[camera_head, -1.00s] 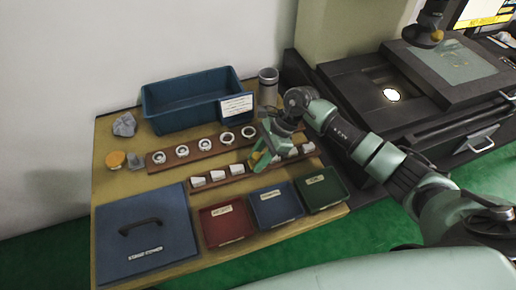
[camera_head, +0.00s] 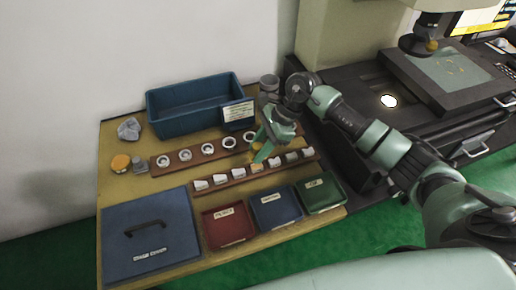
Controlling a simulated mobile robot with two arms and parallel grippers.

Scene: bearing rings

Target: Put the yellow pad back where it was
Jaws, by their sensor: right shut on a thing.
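My right gripper (camera_head: 262,152) points down over the middle of the wooden board, between the back row of rings and the front row of small white pieces. It is shut on a small yellow thing, which I take to be the yellow pad (camera_head: 256,146); the fingers hide part of it. Just below the fingertips, a tan piece (camera_head: 256,168) sits in the front rack (camera_head: 225,181); whether the gripper touches it I cannot tell. My left gripper is not in view.
A back rack (camera_head: 163,169) holds several rings. A round yellow-orange thing (camera_head: 120,162) lies at the left. A blue bin (camera_head: 190,122) stands behind. Red (camera_head: 228,228), blue (camera_head: 277,210) and green (camera_head: 320,195) trays and a lidded blue box (camera_head: 175,205) are in front.

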